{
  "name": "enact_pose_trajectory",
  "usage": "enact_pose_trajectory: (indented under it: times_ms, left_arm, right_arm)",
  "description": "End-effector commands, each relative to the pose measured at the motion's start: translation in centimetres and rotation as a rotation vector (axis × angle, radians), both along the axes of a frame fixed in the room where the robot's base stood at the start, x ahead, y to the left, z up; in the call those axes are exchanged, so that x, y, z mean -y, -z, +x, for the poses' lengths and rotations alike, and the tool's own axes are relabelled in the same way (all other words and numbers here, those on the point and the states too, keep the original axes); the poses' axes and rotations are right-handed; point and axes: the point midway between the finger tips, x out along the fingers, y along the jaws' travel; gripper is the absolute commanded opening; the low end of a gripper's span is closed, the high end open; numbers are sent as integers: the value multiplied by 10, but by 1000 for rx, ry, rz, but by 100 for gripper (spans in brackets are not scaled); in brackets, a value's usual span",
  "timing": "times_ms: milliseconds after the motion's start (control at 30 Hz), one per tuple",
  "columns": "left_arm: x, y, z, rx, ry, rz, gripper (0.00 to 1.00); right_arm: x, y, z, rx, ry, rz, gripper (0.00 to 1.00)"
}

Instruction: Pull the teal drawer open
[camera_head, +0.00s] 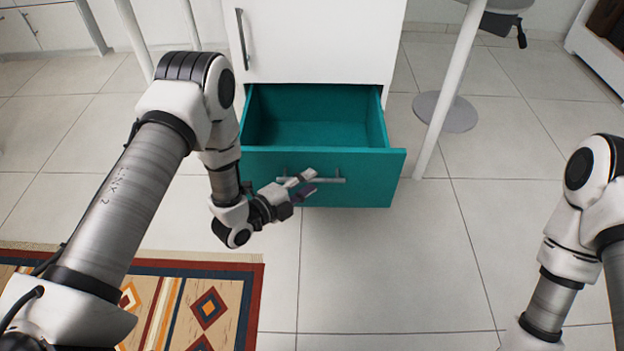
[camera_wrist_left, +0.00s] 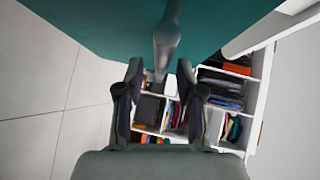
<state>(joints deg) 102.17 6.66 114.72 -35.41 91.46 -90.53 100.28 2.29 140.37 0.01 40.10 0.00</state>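The teal drawer (camera_head: 262,165) stands pulled out from the white cabinet (camera_head: 320,40), and its empty inside shows. Its grey bar handle (camera_head: 328,180) runs across the front. The teal front (camera_wrist_left: 110,30) fills the top of that view. My right gripper is out of frame.
A patterned rug (camera_head: 205,310) lies at lower left. Open shelves (camera_wrist_left: 220,100) with folded clothes show in the wrist view. The tiled floor before the drawer is clear.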

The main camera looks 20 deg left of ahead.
Motion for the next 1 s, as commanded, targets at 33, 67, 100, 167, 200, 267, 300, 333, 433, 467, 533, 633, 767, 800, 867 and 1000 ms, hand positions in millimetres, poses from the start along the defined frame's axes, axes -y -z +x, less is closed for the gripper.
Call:
enact_pose_trajectory:
  times_ms: [33, 67, 100, 167, 200, 267, 300, 333, 433, 467, 533, 633, 767, 800, 867, 1000]
  left_arm:
    - [-7, -2, -10, -4, -5, -4, 37]
    - [-11, -2, -16, -5, -5, -3, 37]
    - [-16, -3, -26, -6, -6, -3, 37]
    - [-24, -6, -40, -5, -7, -4, 37]
    - [-29, -7, -49, -6, -8, -4, 37]
    - [-36, -10, -61, -5, -7, -5, 37]
    - [-40, -11, -68, -5, -7, -4, 37]
    - [-42, -11, -72, -4, -6, -4, 37]
    - [-47, -13, -83, -2, -3, -2, 37]
    - [-48, -14, -85, -2, -2, -2, 37]
    - [-48, -14, -86, 0, 0, -2, 37]
    - [-48, -14, -87, 0, 1, -2, 37]
    - [-48, -14, -86, 0, 1, -1, 37]
    - [-48, -14, -86, 0, 1, -1, 37]
    - [-48, -14, -86, 0, 1, -1, 37]
    - [-47, -13, -87, -2, 4, -1, 37]
  right_arm:
    - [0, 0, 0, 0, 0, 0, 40]
    - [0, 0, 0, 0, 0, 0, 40]
    - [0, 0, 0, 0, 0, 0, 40]
    - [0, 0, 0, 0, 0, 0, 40]
    - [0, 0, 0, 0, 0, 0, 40]
    - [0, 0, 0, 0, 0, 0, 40]
    - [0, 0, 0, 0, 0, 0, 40]
    - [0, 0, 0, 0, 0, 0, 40]
    - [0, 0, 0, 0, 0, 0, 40]
    - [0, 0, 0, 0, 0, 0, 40]
    - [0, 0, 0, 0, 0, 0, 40]
    - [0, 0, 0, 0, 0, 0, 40]
    - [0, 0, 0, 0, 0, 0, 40]
    - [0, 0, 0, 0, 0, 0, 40]
    - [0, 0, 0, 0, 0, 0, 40]
    - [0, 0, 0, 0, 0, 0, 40]
